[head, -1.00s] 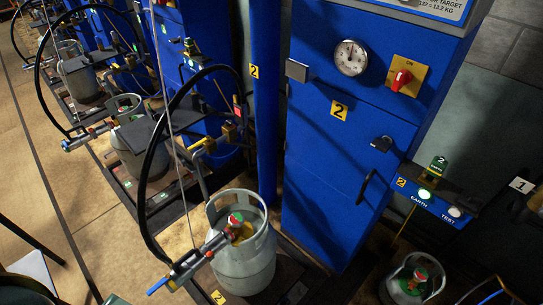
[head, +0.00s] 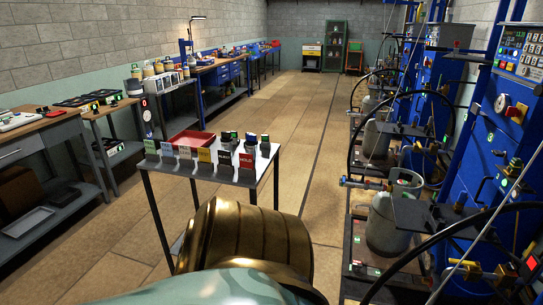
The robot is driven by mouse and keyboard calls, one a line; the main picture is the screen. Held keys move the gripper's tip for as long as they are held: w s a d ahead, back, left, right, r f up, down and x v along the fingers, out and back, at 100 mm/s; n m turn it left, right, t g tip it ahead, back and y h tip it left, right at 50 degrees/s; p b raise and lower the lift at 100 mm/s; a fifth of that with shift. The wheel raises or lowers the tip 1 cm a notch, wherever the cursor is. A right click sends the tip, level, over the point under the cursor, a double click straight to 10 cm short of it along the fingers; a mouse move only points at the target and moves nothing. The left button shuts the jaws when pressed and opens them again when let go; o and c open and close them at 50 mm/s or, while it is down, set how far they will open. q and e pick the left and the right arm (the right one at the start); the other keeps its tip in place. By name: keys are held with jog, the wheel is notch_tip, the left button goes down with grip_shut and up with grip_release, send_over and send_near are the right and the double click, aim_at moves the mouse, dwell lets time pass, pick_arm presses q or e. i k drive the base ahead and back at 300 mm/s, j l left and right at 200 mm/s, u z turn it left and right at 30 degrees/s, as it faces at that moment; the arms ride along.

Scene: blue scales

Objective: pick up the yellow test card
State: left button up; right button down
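The yellow test card (head: 204,156) stands in a row of coloured cards along the near edge of a small dark-legged table (head: 262,166). A white card (head: 185,153) is on its left and a black card (head: 224,158) on its right. A red card (head: 246,162) is at the row's right end, and a green card (head: 151,146) at its left end. Neither of my grippers shows in the head view. A large brass and pale green arm part of mine fills the bottom middle and hides part of the table's legs.
A red tray (head: 190,142) and several small dark items (head: 250,140) sit behind the cards. Blue scales (head: 500,150) and a grey gas cylinder (head: 388,225) line the right. Benches (head: 45,140) line the left. The floor aisle (head: 305,125) beyond the table is clear.

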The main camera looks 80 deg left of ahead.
aim_at(205, 154)
jog(key=k+u, duration=0.15)
jog(key=u, duration=0.3)
jog(key=k+u, duration=0.15)
jog(key=u, duration=0.3)
jog(key=k+j+u, duration=0.1)
jog(key=u, duration=0.3)
jog(key=i+u, duration=0.15)
jog(key=u, duration=0.35)
jog(key=i+u, duration=0.15)
jog(key=u, duration=0.35)
jog(key=i+l+u, duration=0.1)
jog(key=u, duration=0.35)
jog(key=i+l+u, duration=0.15)
jog(key=u, duration=0.35)
jog(key=i+j, duration=0.15)
jog(key=i, duration=0.35)
jog(key=i+j+z, duration=0.15)
jog(key=i, duration=0.4)
